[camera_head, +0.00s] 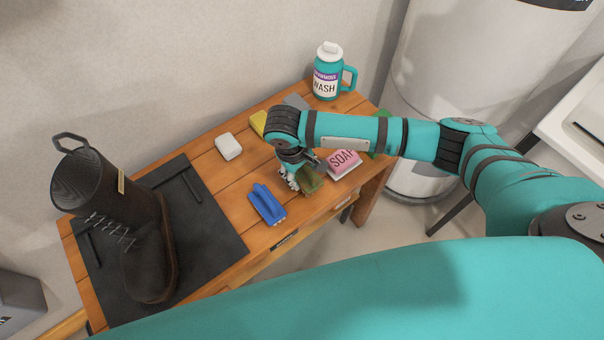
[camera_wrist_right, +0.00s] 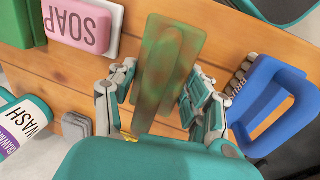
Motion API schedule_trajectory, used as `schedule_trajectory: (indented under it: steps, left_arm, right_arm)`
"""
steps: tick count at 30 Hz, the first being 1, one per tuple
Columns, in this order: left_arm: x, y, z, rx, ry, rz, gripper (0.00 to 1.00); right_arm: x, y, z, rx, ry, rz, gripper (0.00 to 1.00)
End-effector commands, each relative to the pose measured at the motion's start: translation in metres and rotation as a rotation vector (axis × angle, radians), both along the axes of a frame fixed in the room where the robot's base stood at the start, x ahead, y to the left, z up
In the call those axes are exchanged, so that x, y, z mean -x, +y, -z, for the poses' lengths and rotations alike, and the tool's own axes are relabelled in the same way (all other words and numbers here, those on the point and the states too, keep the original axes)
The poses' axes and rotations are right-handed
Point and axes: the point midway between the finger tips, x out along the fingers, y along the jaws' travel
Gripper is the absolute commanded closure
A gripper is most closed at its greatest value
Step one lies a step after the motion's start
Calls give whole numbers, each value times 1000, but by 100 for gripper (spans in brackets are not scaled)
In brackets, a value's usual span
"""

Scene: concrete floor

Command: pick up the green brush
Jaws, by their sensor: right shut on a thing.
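The green brush (camera_head: 312,182) has a mottled green and brown block and is near the front edge of the wooden table in the head view. My right gripper (camera_head: 300,173) is over it, pointing down. In the right wrist view the brush (camera_wrist_right: 170,52) stands out between the two fingers of the right gripper (camera_wrist_right: 160,88), which are shut on its sides. I cannot tell whether the brush touches the table. My left gripper is not in view.
On the table (camera_head: 222,178), a blue brush (camera_head: 267,203) lies left of the gripper and a pink soap box (camera_head: 343,163) right. A white block (camera_head: 229,146), yellow block (camera_head: 258,123) and wash bottle (camera_head: 327,75) stand behind. A boot (camera_head: 148,258) stands on a black mat (camera_head: 212,238).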

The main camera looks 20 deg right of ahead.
Motion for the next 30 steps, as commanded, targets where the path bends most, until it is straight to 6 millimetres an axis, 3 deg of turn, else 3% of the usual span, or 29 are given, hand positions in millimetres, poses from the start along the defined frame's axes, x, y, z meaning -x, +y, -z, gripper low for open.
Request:
schedule_trajectory:
  steps: [3, 15, 21, 30]
  left_arm:
    - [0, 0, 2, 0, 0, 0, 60]
    - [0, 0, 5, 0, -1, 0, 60]
    - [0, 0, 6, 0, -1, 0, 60]
    - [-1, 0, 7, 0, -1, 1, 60]
  right_arm:
    - [0, 0, -17, -2, -2, -2, 91]
    - [102, -11, -23, -2, 3, -3, 91]
    - [140, -15, -28, -1, 1, -1, 91]
    - [159, -17, -30, 1, -1, 1, 91]
